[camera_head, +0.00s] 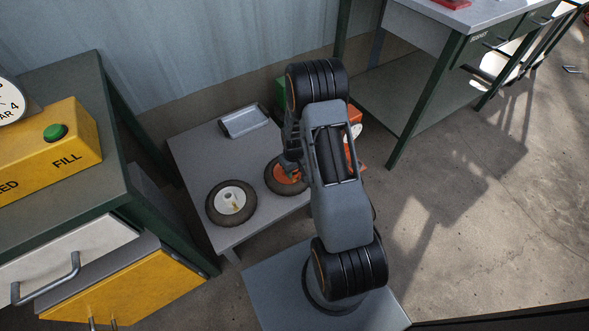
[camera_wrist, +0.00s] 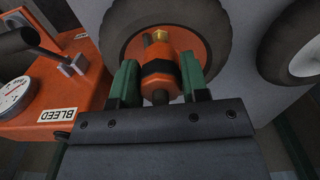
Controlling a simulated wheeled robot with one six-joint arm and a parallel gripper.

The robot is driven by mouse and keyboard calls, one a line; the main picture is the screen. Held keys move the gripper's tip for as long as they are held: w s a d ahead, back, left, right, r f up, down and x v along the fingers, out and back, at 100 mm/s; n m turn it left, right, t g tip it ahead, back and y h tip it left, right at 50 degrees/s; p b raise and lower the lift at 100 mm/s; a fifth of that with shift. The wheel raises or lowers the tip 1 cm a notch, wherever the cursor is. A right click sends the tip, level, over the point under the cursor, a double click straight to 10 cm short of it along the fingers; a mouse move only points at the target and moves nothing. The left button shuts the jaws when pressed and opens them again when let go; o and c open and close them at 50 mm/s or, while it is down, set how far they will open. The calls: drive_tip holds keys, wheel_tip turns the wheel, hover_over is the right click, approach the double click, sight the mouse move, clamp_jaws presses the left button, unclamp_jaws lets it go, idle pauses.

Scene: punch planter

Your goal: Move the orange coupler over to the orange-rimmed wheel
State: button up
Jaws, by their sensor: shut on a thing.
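The orange-rimmed wheel (camera_head: 283,179) lies flat on a low grey table, partly hidden by my arm in the head view. In the wrist view its dark tyre (camera_wrist: 222,35) and orange rim fill the top middle. The orange coupler (camera_wrist: 158,74), with a dark band and a brass end, is between the green fingers of my gripper (camera_wrist: 158,68), which is shut on it. The coupler appears in front of the wheel's rim; I cannot tell whether they touch. In the head view my gripper (camera_head: 291,160) is over the wheel, its fingertips hard to make out.
A white-rimmed wheel (camera_head: 231,203) lies left on the low table (camera_head: 195,150); a grey tray (camera_head: 244,121) sits behind. An orange unit labelled BLEED (camera_wrist: 62,90), with a gauge, stands close beside my gripper. A yellow FILL box (camera_head: 50,150) is on the left bench.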

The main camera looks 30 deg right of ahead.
drive_tip(key=shift+f, duration=0.2)
drive_tip(key=o, duration=1.2)
drive_tip(key=shift+r, duration=0.1)
wheel_tip(320, 180, up, 14)
drive_tip(key=p, duration=0.4)
drive_tip(key=s+a+r+t+p, duration=0.1)
drive_tip(key=s+a+r+p, duration=0.2)
drive_tip(key=r, duration=1.2)
drive_tip(key=s+a+r+t+p, duration=0.1)
drive_tip(key=s+a+r+p, duration=0.2)
drive_tip(key=s+r+p, duration=0.4)
drive_tip(key=s+a+r+m+t+p, duration=0.1)
drive_tip(key=s+a+r+p, duration=0.2)
drive_tip(key=r+p, duration=1)
drive_tip(key=shift+s+a+r+t+p, duration=0.1)
drive_tip(key=shift+s+r, duration=0.4)
drive_tip(key=shift+r, duration=1.15)
drive_tip(key=shift+s+a+r+t+p, duration=0.1)
drive_tip(key=shift+s+r, duration=0.4)
drive_tip(key=shift+r, duration=1.2)
drive_tip(key=shift+s+a+r+t+p, duration=0.1)
drive_tip(key=shift+s+r, duration=0.4)
drive_tip(key=shift+r, duration=1.15)
